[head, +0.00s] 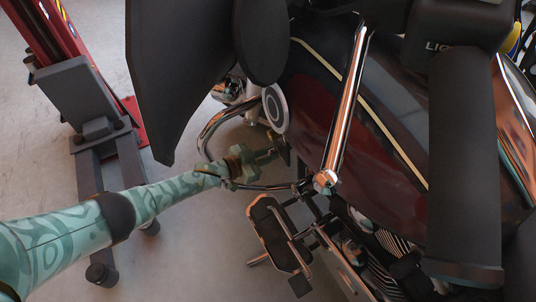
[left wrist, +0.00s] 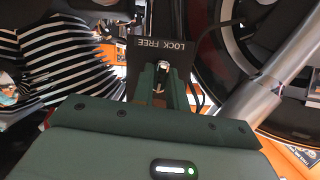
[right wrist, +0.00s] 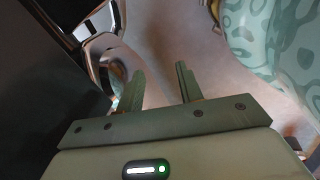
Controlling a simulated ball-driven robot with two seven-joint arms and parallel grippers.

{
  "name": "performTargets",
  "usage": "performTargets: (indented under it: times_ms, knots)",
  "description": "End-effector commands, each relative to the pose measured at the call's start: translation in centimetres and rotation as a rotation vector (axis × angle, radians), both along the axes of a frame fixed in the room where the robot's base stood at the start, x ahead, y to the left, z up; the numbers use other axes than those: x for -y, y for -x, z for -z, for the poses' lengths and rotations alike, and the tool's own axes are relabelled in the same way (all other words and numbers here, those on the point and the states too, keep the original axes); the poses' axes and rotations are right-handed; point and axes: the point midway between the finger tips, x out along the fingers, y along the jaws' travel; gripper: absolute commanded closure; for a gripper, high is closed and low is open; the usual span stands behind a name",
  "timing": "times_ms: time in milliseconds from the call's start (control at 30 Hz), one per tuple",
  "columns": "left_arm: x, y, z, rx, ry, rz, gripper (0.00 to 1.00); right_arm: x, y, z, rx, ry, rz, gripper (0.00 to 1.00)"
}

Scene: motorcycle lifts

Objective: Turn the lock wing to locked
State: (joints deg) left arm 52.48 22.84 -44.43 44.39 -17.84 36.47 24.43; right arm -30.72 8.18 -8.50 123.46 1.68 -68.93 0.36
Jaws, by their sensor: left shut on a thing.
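A dark plate with the words LOCK and FREE (left wrist: 146,50) shows in the left wrist view, just past my left gripper (left wrist: 161,88). The lock wing (left wrist: 162,68) is a small bright piece in front of the plate, between the two green fingers. The left gripper is shut on it, and the fingers hide part of it. In the head view my left gripper (head: 272,156) reaches in beside the motorcycle, below a round chrome-rimmed part; the wing cannot be made out there. My right gripper (right wrist: 160,86) is open and empty in the right wrist view.
The motorcycle's dark red tank (head: 330,125) and a chrome tube (head: 346,105) stand right of the left gripper. A footboard (head: 278,235) lies below it. A red lift post (head: 52,35) with a grey foot stands at the left. Bare floor (head: 185,240) lies between.

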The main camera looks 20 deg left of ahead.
Motion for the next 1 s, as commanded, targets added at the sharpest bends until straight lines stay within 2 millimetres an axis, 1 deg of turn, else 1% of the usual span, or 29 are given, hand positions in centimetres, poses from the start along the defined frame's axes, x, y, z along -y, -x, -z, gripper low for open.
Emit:
performTargets:
  times_ms: [333,833,867,900,933,1000]
  knots:
    - [-0.16,0.03,0.16,-0.073,0.089,0.012,1.0,-0.2,-0.34,-0.08,0.012,-0.009,0.002,0.64]
    - [-0.15,0.02,0.13,-0.082,0.102,0.012,1.0,-0.28,-0.15,-0.1,0.01,-0.012,0.003,0.64]
    - [-0.15,0.02,0.12,-0.082,0.102,0.012,0.77,-0.29,-0.13,-0.09,0.01,-0.012,0.003,0.64]
    - [-0.14,0.01,0.12,-0.082,0.102,0.012,0.66,-0.28,-0.09,-0.1,0.009,-0.011,0.003,0.64]
    - [-0.14,0.01,0.11,-0.082,0.102,0.013,0.64,-0.28,-0.08,-0.1,0.009,-0.011,0.003,0.64]
    - [-0.12,-0.01,0.09,-0.081,0.102,0.013,0.64,-0.29,-0.08,-0.1,0.009,-0.011,0.003,0.64]
